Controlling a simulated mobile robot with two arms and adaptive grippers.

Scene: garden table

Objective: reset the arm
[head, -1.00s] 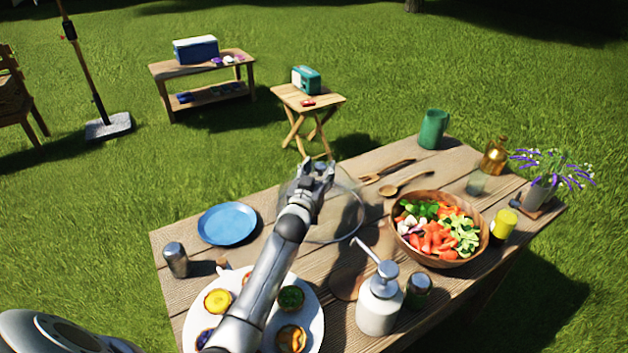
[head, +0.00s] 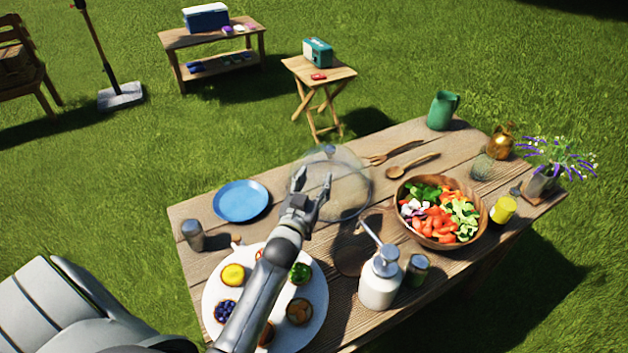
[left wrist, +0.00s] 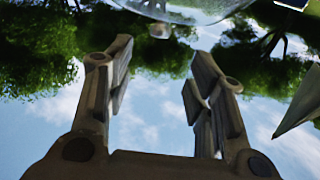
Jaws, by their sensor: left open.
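My left gripper (head: 312,186) is open and empty in the head view, above the middle of the wooden table (head: 290,235). Its two fingers point away from me, towards a clear glass dome (head: 345,180) on the table behind them. My left arm passes over a white plate of tarts (head: 318,318) and hides part of it. In the left wrist view the fingers (left wrist: 160,80) stand wide apart with sky and trees between them. The rim of a clear, glass-like thing (left wrist: 185,10) shows at the top there. My right gripper is not in view.
A blue plate (head: 241,201) and a metal shaker (head: 193,236) are at left. Wooden utensils (head: 400,152) lie near the back edge.

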